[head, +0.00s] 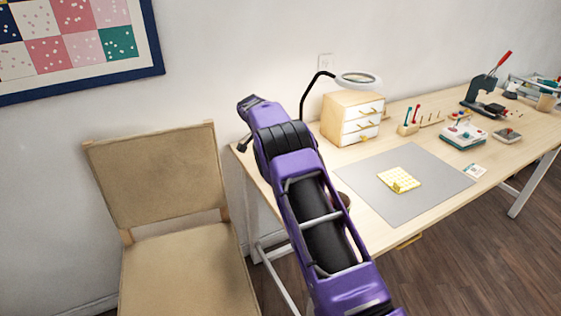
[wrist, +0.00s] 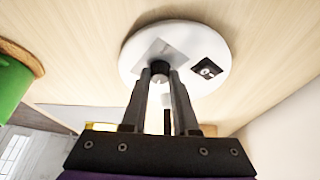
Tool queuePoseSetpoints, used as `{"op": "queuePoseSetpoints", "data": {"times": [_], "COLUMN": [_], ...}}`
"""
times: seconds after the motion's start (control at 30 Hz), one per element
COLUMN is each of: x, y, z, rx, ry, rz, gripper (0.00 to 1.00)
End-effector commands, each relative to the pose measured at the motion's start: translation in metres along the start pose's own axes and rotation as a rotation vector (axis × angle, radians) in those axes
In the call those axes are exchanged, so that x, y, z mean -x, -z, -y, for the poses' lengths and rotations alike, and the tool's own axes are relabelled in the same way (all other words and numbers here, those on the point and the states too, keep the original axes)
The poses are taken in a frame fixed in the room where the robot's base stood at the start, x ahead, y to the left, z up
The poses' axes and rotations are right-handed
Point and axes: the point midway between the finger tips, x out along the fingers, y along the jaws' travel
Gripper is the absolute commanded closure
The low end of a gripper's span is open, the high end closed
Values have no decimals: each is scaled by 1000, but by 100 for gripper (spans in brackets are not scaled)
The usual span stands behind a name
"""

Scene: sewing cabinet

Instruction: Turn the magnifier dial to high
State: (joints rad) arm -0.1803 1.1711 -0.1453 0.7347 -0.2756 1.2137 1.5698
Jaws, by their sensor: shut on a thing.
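The magnifier is a white ring lens (head: 358,79) on a bent black arm (head: 308,92) at the table's back left in the head view. Its base is behind my purple arm there. In the wrist view its round white base (wrist: 136,62) rests on the wooden table. A small black dial (wrist: 160,67) stands on a grey plate (wrist: 172,50) on the base. My gripper (wrist: 161,74) is shut on the dial, a finger on each side. The dial's pointer and any setting marks cannot be made out. The gripper's fingertips are hidden in the head view.
A black square (wrist: 207,71) with a pale centre sits on the base right of the dial. A green object (wrist: 12,88) stands at the left. A small drawer chest (head: 345,115) is right of the magnifier arm. A chair (head: 165,185) stands left of the table.

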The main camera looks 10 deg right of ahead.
Motion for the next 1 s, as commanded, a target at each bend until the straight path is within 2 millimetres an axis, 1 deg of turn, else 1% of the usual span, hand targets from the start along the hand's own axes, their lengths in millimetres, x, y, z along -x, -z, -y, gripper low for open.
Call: {"op": "queuePoseSetpoints", "data": {"times": [0.2, 0.43, 0.7, 1.0], "x": [1, 1, 0, 0], "y": [0, 0, -1, -1], "z": [2, 2, 2, 2], "rx": [-106, -177, -219, -227], "ry": [-42, -71, -90, -96], "rz": [1, 2, 2, 3], "gripper": [100, 100, 100, 100]}}
